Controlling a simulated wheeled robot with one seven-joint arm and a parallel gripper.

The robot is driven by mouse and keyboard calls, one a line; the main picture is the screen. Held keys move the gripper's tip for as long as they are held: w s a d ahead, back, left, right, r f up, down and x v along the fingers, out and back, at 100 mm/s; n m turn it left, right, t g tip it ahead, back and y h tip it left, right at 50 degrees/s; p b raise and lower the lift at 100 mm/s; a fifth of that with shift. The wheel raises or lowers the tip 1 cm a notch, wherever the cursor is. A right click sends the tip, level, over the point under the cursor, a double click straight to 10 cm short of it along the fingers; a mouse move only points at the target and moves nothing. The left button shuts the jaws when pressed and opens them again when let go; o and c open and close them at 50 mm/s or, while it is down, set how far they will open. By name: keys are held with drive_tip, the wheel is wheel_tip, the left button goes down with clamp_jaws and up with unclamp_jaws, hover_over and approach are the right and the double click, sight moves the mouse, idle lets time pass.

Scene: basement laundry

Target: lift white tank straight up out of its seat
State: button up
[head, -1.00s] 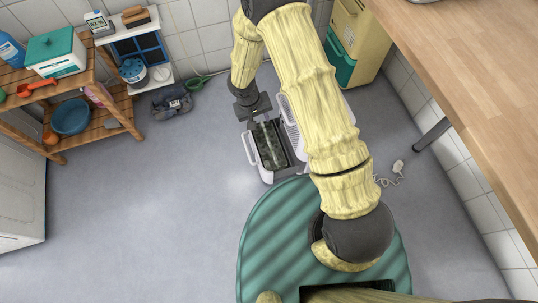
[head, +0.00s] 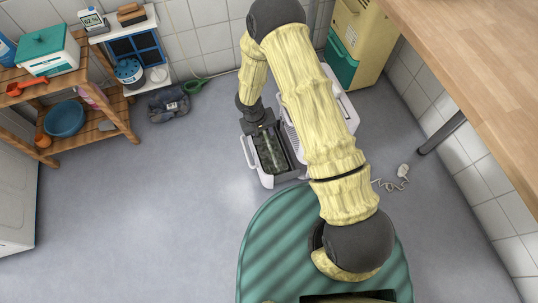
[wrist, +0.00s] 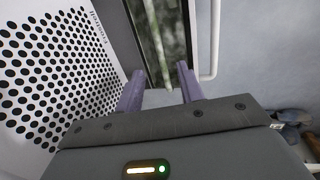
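In the head view my gripper (head: 260,124) is at the tank's far end. Whether the fingers touch anything is unclear.
A small white cabinet (head: 130,45) is against the back wall. A wooden worktop (head: 480,80) overhangs at right. A white plug and cable (head: 402,171) lie on the floor. The floor left of the tank is clear.

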sight(269, 144)
drive_tip(key=shift+d+f+b, duration=0.15)
drive_tip(key=shift+f+b, duration=0.1)
drive_tip(key=shift+f, duration=0.55)
drive_tip(key=shift+d+f+b, duration=0.15)
drive_tip(key=shift+f+b, duration=0.1)
drive_tip(key=shift+f, duration=0.55)
drive_tip(key=f+b, duration=0.2)
drive_tip(key=d+f+b, duration=0.1)
drive_tip(key=f+b, duration=0.1)
drive_tip(key=f, duration=0.1)
drive_tip(key=shift+w+f, duration=0.1)
drive_tip(key=shift+w, duration=0.05)
drive_tip(key=shift+c, duration=0.2)
clamp_jaws()
